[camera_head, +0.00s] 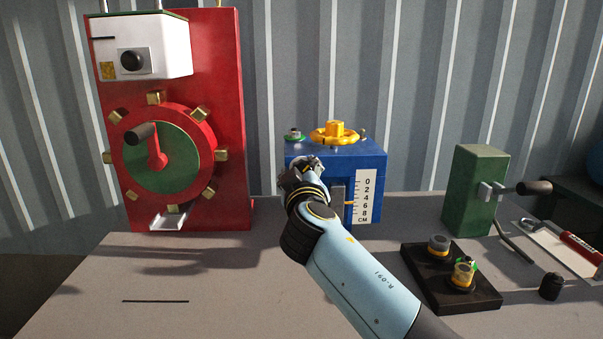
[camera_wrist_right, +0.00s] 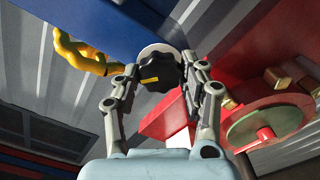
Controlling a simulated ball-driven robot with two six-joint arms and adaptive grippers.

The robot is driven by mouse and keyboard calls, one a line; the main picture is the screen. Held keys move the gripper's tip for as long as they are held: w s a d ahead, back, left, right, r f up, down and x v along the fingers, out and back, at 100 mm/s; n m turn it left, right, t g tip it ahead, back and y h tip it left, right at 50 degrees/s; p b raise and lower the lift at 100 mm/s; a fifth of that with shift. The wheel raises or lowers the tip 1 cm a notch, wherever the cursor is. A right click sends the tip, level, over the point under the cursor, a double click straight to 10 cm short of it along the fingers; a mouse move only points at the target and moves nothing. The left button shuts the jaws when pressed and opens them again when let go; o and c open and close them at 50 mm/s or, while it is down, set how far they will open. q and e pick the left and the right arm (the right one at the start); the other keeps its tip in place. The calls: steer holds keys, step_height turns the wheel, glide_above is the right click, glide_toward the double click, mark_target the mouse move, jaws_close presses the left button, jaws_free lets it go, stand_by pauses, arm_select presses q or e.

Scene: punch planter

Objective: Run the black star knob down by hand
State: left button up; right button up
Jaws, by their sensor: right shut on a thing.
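The black star knob (camera_wrist_right: 158,72) has a lobed rim and a yellow mark. It sits in front of a white disc (camera_wrist_right: 157,52) on the blue box, and in the right wrist view it lies between the two fingers of my right gripper (camera_wrist_right: 160,76). My right gripper is shut on the knob. In the head view my right gripper (camera_head: 300,170) is at the left front of the blue box (camera_head: 360,158), and the knob is hidden there behind the gripper and wrist. My left gripper is not in view.
A yellow handwheel (camera_head: 334,133) tops the blue box, and a white 0–8 cm scale (camera_head: 364,195) is on its front. A red machine (camera_head: 225,120) stands left. A green block with a crank (camera_head: 480,180) and a black tray (camera_head: 425,270) are right. The front-left table is clear.

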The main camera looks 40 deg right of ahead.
steer(key=shift+m+b, duration=3.2)
steer(key=shift+b, duration=1.1)
steer(key=o, duration=1.2)
steer(key=shift+r, duration=0.15)
step_height(320, 180, up, 10)
steer(key=shift+f, duration=0.15)
step_height(320, 180, up, 10)
steer(key=shift+r, duration=0.1)
